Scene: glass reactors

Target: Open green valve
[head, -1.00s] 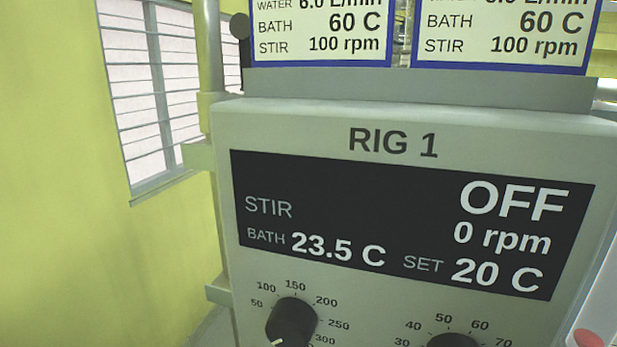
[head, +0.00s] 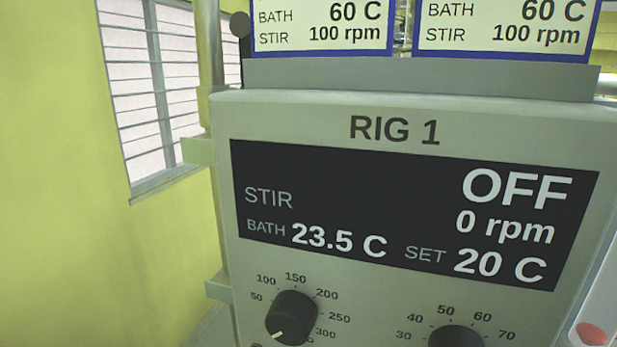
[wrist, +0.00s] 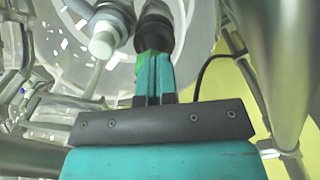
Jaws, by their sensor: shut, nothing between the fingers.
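In the wrist view, my gripper (wrist: 157,66) has its teal fingers together and nothing held between them. A brighter green part (wrist: 143,64), which looks like the green valve, shows beside and behind the fingertips. Most of it is hidden by the fingers, so I cannot tell its position or whether they touch. A black fitting (wrist: 154,30) is just beyond the fingertips. My gripper and the green valve do not show in the head view.
The RIG 1 control panel (head: 400,105) fills most of the head view, with a display reading OFF, 0 rpm. Two dark knobs (head: 292,316) sit below it. In the wrist view, a pale capped fitting (wrist: 104,42), glass and metal tubes crowd around my gripper.

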